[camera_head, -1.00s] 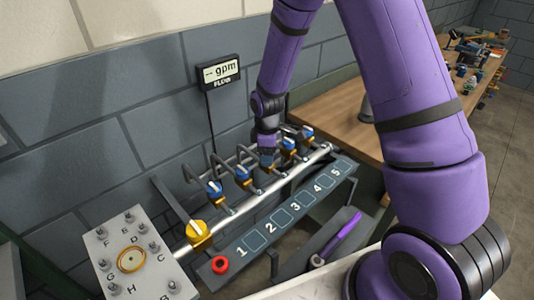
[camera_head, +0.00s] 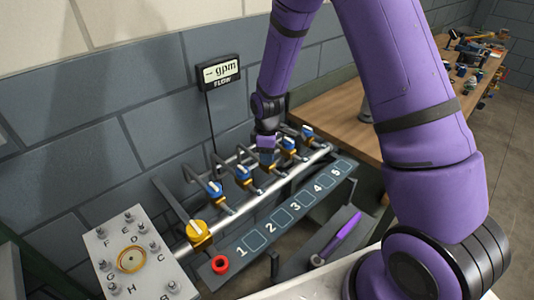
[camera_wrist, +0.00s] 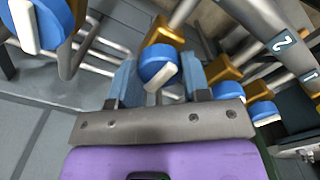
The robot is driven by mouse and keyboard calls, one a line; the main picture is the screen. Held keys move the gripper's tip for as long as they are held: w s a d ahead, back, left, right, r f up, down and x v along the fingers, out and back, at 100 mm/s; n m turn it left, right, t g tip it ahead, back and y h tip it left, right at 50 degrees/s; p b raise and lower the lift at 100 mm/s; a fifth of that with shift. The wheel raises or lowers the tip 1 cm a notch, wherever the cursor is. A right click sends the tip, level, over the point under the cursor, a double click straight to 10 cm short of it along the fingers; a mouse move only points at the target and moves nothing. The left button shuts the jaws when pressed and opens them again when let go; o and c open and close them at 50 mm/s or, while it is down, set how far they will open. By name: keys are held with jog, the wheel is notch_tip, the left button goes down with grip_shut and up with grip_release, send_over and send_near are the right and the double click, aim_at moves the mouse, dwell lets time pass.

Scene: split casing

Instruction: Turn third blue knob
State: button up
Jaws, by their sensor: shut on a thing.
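A row of blue knobs with white bars and yellow bodies sits along a pipe rack. The first blue knob (camera_head: 214,188) and second blue knob (camera_head: 243,173) are left of my gripper in the head view. The fourth (camera_head: 289,143) and fifth (camera_head: 307,132) are to its right. My gripper (camera_head: 267,157) is over the third position, mostly hiding that knob there. In the wrist view, the third blue knob (camera_wrist: 158,66) shows between the two blue fingers of my gripper (camera_wrist: 160,82), which is shut on it. Its white bar is tilted.
Neighbouring knobs (camera_wrist: 40,22) (camera_wrist: 228,90) flank the gripper closely in the wrist view. A yellow valve (camera_head: 198,234), red ring (camera_head: 220,264) and numbered panel (camera_head: 296,206) stand in front. The gpm display (camera_head: 219,71) hangs on the wall.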

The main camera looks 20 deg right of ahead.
jog(key=m, duration=0.8)
jog(key=shift+m, duration=0.3)
jog(key=m, duration=0.4)
jog(key=shift+m, duration=2.2)
jog(key=o, duration=0.9)
